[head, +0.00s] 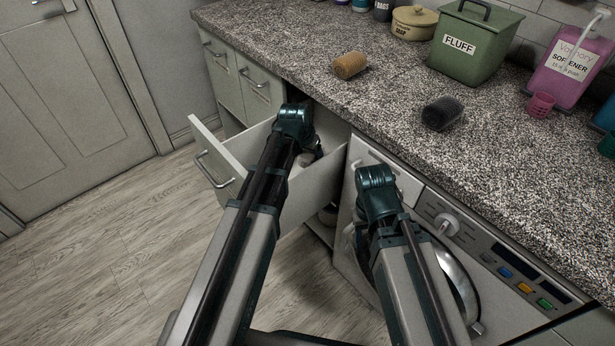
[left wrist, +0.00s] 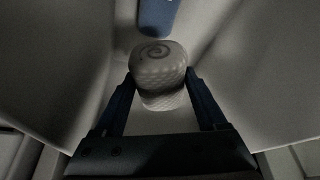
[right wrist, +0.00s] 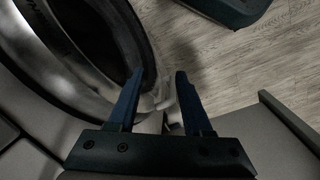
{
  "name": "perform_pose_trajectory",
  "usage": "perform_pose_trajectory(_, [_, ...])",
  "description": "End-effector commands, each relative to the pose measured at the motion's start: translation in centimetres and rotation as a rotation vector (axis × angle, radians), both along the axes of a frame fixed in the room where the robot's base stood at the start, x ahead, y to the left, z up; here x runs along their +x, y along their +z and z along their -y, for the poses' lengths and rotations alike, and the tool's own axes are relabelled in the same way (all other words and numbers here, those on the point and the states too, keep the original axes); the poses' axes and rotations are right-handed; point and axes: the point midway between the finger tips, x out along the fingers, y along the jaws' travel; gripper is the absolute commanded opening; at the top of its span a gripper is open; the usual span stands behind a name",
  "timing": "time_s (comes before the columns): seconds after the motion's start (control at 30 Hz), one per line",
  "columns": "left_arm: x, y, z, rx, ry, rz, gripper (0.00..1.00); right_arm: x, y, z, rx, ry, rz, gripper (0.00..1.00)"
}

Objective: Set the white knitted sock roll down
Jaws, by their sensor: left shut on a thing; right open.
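The white knitted sock roll (left wrist: 160,68) is between the fingers of my left gripper (left wrist: 160,82), with its spiral end showing. My left gripper is shut on it inside the open drawer (head: 222,160). In the head view my left wrist hides most of the roll, and whether it touches the drawer floor I cannot tell. A blue item (left wrist: 158,14) lies in the drawer just beyond the roll. My right gripper (right wrist: 158,82) is open and empty in front of the washing machine door (right wrist: 95,45).
The drawer walls stand close around my left gripper.

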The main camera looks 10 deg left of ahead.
Motion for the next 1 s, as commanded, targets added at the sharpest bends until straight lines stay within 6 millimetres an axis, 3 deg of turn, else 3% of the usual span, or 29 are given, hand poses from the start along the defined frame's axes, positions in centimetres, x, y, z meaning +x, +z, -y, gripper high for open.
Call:
perform_pose_trajectory(0.03, [0.0,-1.7,0.0,0.0,0.0,0.0,0.1,0.0,-1.7,0.0,0.0,0.0,0.0,0.5])
perform_pose_trajectory(0.1, [0.0,-2.5,0.0,0.0,0.0,0.0,0.1,0.0,-2.5,0.0,0.0,0.0,0.0,0.5])
perform_pose_trajectory(0.37, [0.0,-2.7,0.0,0.0,0.0,0.0,0.1,0.0,-2.7,0.0,0.0,0.0,0.0,0.5])
perform_pose_trajectory(0.7, [0.0,-6.3,0.0,0.0,0.0,0.0,0.1,0.0,-6.3,0.1,-0.004,0.001,0.001,0.5])
perform_pose_trajectory(1.0, [0.0,-6.3,0.0,0.0,0.0,0.0,0.1,0.0,-6.3,0.1,-0.005,0.001,0.002,0.5])
